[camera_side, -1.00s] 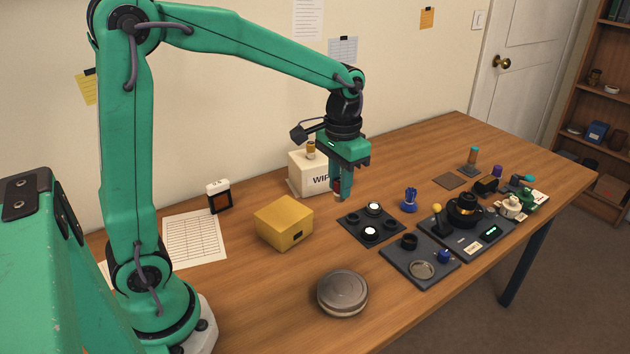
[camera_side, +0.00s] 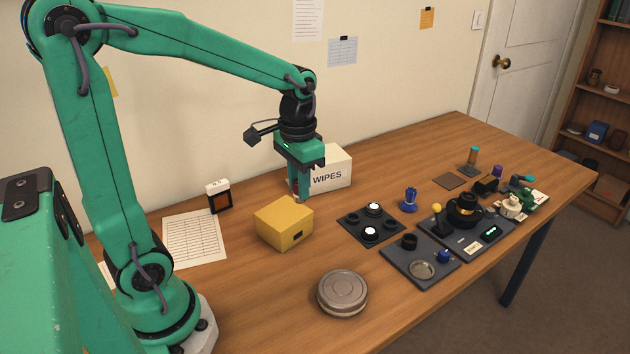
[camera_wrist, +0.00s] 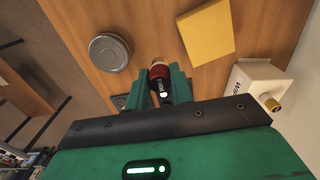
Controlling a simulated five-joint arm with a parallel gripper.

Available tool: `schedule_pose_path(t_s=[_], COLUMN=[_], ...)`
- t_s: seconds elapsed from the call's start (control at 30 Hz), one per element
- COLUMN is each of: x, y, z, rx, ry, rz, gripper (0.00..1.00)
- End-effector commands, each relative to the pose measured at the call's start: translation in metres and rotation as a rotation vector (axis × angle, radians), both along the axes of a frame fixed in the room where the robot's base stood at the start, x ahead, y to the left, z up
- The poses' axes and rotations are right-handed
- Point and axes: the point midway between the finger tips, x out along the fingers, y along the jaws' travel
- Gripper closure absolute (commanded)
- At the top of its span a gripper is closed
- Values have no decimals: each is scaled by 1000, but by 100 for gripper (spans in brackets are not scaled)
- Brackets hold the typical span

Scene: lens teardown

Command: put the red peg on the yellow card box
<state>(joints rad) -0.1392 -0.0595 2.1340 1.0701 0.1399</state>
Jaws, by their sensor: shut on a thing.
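The red peg (camera_wrist: 159,73) sits between the two green fingers of my gripper (camera_wrist: 161,84) in the wrist view. It has a pale tip and a dark body with a white label. In the side view the fingers (camera_side: 302,188) mostly hide the peg, and only a bit of red shows. My gripper is shut on it and holds it up off the table. The yellow card box (camera_side: 284,224) stands on the table, just left of and below my gripper in the side view. It also shows in the wrist view (camera_wrist: 207,33), apart from the peg.
A white wipes box (camera_side: 331,169) stands close behind my gripper. A dark tray with round wells (camera_side: 371,226) lies to the right. A round grey tin (camera_side: 342,293) is in front. A small black-framed item (camera_side: 218,197) and a printed sheet (camera_side: 194,239) are at left.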

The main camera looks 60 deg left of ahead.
Motion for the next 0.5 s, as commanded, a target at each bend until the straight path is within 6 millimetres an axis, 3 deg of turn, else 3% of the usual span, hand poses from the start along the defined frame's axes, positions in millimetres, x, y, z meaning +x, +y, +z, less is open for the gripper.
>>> schedule_pose_path(t_s=[0.5], x=[9], y=[80], z=[-49], rx=[-1], ry=[2], rz=[5], gripper=[99])
